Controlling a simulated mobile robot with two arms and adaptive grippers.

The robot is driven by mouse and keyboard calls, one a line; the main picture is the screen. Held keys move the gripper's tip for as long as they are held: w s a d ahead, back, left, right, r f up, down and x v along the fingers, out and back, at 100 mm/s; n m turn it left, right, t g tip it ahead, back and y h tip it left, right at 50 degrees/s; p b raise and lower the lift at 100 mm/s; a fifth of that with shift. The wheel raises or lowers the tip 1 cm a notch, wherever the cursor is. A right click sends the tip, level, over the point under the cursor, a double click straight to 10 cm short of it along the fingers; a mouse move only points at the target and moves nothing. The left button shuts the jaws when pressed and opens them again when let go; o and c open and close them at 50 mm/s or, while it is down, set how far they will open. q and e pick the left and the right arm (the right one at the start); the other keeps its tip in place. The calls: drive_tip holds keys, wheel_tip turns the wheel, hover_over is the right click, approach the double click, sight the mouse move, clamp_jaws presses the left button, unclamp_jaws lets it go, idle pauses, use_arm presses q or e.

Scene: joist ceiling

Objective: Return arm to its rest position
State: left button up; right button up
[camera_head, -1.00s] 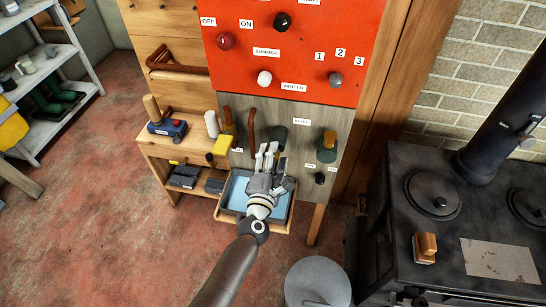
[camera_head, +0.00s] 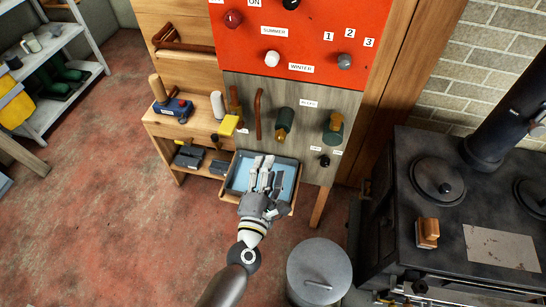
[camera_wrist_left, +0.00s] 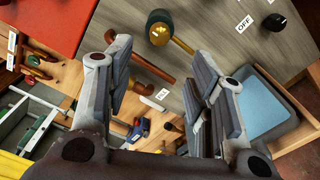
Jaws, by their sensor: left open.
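My left gripper (camera_head: 264,178) is in the head view, its arm coming up from the bottom. It is in front of and over the shallow blue-lined tray (camera_head: 288,187) below the grey panel. Its fingers are apart with nothing between them. In the left wrist view the two fingers (camera_wrist_left: 160,95) stand wide apart, with the grey panel (camera_wrist_left: 200,30) and the blue-lined tray (camera_wrist_left: 262,108) beyond them. The gripper hides part of the tray in the head view. My right gripper is not in view.
A wooden bench (camera_head: 165,128) with tools stands left of the tray. A red panel (camera_head: 320,18) with knobs is above. A black stove (camera_head: 400,200) is at the right, and a lidded grey bin (camera_head: 319,268) at the bottom. The red floor at left is clear.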

use_arm(q)
drive_tip(key=shift+s, duration=0.4)
drive_tip(key=s+a+f+m+g, duration=0.2)
drive_tip(key=s+f+m+g, duration=0.15)
drive_tip(key=f, duration=0.65)
drive_tip(key=s+a+f+m+g, duration=0.15)
drive_tip(key=s+f+m, duration=0.3)
drive_tip(key=f, duration=0.45)
drive_tip(key=s+a+f+m+g, duration=0.25)
drive_tip(key=f+m, duration=0.25)
drive_tip(key=f, duration=0.5)
drive_tip(key=s+a+f+m+g+y, duration=0.1)
drive_tip(key=s+a+f+m+g, duration=0.2)
drive_tip(key=s, duration=0.6)
drive_tip(key=s+a+f+m+g+y, duration=0.1)
drive_tip(key=s+a+f+m+g, duration=0.2)
drive_tip(key=s+a+f, duration=0.4)
drive_tip(key=s+a+f+m+g+y, duration=0.1)
drive_tip(key=s+a+f+m+g, duration=0.2)
drive_tip(key=s+f, duration=0.5)
drive_tip(key=s+a+m, duration=0.1)
drive_tip(key=s+a, duration=0.1)
drive_tip(key=s, duration=0.3)
drive_tip(key=shift+s, duration=0.2)
